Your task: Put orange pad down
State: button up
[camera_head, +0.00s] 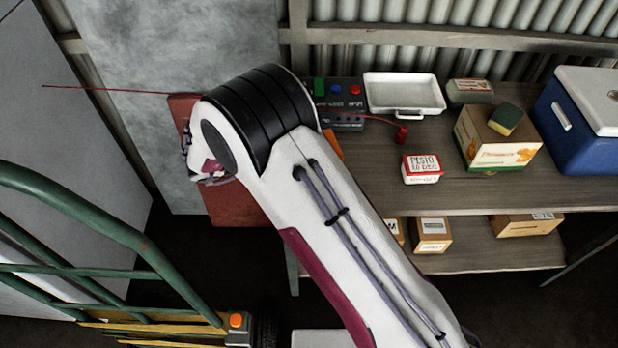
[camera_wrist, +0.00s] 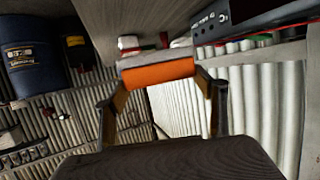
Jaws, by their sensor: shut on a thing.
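In the wrist view an orange pad (camera_wrist: 160,75) with a grey upper layer sits between the two fingertips of my gripper (camera_wrist: 161,84). The fingers are shut on its two ends, one on each side. In the head view my arm hides the gripper. An orange patch (camera_head: 333,143) shows just right of the arm, at the bench's left part; I cannot tell whether it is the held pad.
The wooden bench (camera_head: 480,196) carries a black control box (camera_head: 342,97), white tray (camera_head: 404,90), small red-and-white tub (camera_head: 422,168), carton (camera_head: 493,143) with a green-and-yellow sponge (camera_head: 505,119), and blue cooler (camera_head: 578,125). A green cart frame (camera_head: 90,215) stands left. Bare bench shows around the tub.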

jog(key=a+n+t, duration=0.1)
jog(key=a, duration=0.2)
jog(key=shift+w+a+y, duration=0.1)
jog(key=shift+a+y, duration=0.3)
jog(key=shift+f, duration=0.1)
jog(key=shift+f, duration=3.05)
jog(key=shift+f, duration=1.85)
jog(key=shift+f, duration=0.1)
